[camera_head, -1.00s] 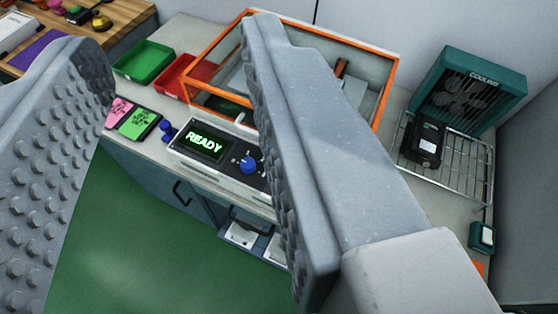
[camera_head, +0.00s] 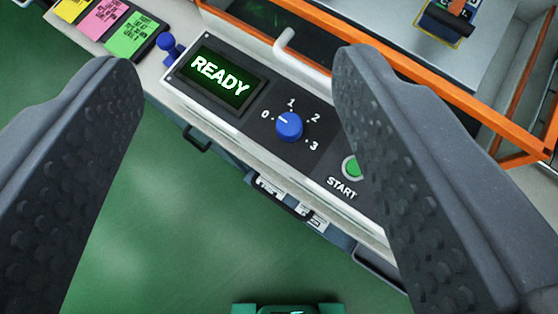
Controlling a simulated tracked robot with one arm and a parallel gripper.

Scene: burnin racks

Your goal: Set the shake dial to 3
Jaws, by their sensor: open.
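The shake dial (camera_head: 289,126) is a round blue knob on the dark front panel, with the marks 0, 1, 2 and 3 around it. Its small white pointer line appears to face the 0 mark. The display (camera_head: 220,77) left of the dial reads READY in green. My gripper (camera_head: 237,68) is open and empty, its two studded grey fingers wide apart. The dial shows between the fingers, nearer to the right one, and neither finger appears to touch it. A green START button (camera_head: 352,167) is partly hidden by the right finger.
An orange-framed clear enclosure (camera_head: 400,68) with a white handle (camera_head: 298,55) is behind the panel. A blue knob-like part (camera_head: 170,44) stands left of the display. Coloured note cards (camera_head: 131,37) lie at upper left. Green floor is open below; a green object (camera_head: 287,309) shows at the bottom edge.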

